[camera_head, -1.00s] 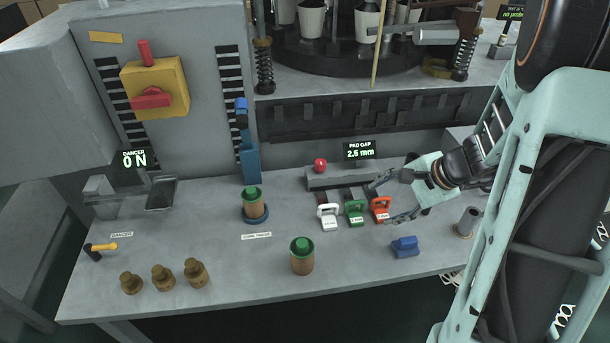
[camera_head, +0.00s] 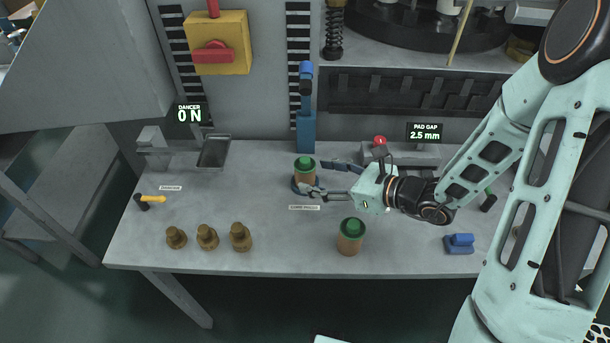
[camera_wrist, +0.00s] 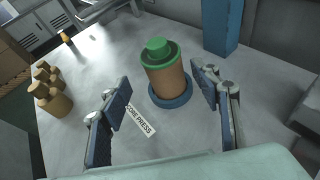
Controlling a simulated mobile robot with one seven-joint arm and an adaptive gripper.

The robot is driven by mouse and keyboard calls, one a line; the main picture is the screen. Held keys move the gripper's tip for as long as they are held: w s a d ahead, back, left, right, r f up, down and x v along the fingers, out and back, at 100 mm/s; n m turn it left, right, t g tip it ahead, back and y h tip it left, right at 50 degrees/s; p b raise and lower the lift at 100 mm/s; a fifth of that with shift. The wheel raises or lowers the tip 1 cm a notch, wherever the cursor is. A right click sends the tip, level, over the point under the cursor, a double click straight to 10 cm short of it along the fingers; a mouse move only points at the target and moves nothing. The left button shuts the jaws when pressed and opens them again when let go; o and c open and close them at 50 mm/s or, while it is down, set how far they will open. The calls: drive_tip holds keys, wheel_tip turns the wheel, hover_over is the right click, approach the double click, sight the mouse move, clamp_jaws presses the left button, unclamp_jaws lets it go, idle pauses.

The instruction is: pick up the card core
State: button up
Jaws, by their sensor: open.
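A brown cardboard core (camera_head: 305,176) with a green plug in its top stands upright on the blue round base (camera_head: 299,189) by the core press label. The wrist view shows this core (camera_wrist: 166,80) just ahead of my fingers, with the blue base ring (camera_wrist: 171,98) under it. A second brown core with a green top (camera_head: 350,240) stands upright near the bench's front edge. My gripper (camera_head: 318,179) is open and empty, its fingers pointing left toward the core on the base. In the wrist view my gripper (camera_wrist: 163,88) has one finger on each side of that core; contact is not visible.
A blue upright post (camera_head: 306,130) stands just behind the core. Several brass weights (camera_head: 207,237) stand at the front left. A blue block (camera_head: 460,242) lies at the right. The bench (camera_head: 270,255) is clear between the weights and the front core.

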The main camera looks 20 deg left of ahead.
sight(314, 172)
drive_tip(key=x, duration=0.5)
drive_tip(key=shift+w+r+b, duration=0.2)
drive_tip(key=shift+w+b, duration=0.1)
drive_tip(key=shift+w, duration=0.05)
drive_tip(key=shift+c, duration=0.3)
drive_tip(key=c, duration=1.2)
drive_tip(key=shift+r, duration=0.1)
